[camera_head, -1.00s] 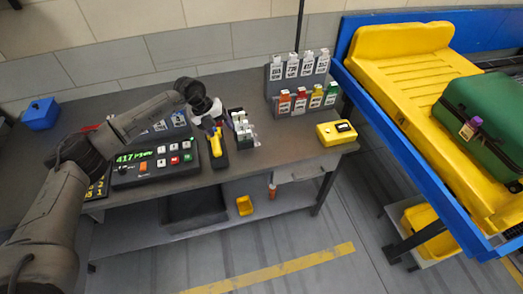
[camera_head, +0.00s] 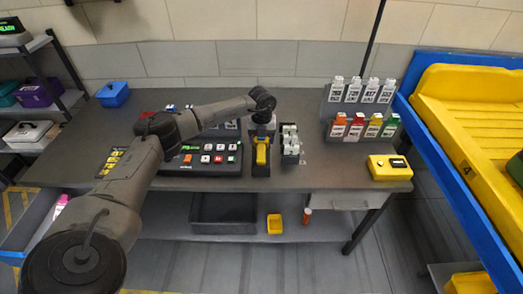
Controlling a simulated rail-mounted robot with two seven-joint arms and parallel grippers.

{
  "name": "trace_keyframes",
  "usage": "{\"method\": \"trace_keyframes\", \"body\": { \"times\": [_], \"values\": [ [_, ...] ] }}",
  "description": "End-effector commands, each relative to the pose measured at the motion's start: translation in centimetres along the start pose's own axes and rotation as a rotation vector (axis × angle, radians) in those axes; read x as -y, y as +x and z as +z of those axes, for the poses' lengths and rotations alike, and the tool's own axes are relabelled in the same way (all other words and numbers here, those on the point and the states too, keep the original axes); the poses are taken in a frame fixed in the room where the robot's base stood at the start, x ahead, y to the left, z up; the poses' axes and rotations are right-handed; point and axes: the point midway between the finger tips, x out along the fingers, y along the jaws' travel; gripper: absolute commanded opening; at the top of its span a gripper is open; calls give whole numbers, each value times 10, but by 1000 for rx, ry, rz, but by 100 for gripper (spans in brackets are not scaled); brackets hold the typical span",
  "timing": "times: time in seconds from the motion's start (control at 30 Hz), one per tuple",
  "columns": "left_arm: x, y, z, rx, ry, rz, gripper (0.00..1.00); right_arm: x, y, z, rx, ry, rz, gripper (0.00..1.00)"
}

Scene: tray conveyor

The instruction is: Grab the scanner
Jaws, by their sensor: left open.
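The scanner (camera_head: 261,153) is yellow and black and stands in a dark holder on the grey table, right of the keypad console. My left arm reaches in from the left across the console. My left gripper (camera_head: 262,128) is open and points down at the top of the scanner. The wrist hides the scanner's upper end, so I cannot tell whether the fingers touch it. My right gripper is not in view.
The keypad console (camera_head: 212,158) is left of the scanner, and a small rack (camera_head: 290,146) is close on its right. A yellow device (camera_head: 389,168) sits at the table's right end. A blue conveyor frame (camera_head: 440,170) is at right.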

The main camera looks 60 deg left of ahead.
Motion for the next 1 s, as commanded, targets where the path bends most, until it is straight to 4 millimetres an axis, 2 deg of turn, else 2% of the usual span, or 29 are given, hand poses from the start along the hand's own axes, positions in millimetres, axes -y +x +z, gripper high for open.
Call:
{"method": "trace_keyframes", "body": {
  "times": [0.27, 0.6, 0.83, 1.0],
  "values": [
    [-1, 12, -1, -1, 1, 0, 66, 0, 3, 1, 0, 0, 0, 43],
    [-2, 52, -4, 0, 1, 0, 66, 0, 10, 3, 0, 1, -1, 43],
    [-2, 54, -4, 1, 2, -1, 66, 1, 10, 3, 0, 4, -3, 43],
    [-2, 54, -4, 1, 1, -1, 52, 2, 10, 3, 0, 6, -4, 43]
  ]
}}
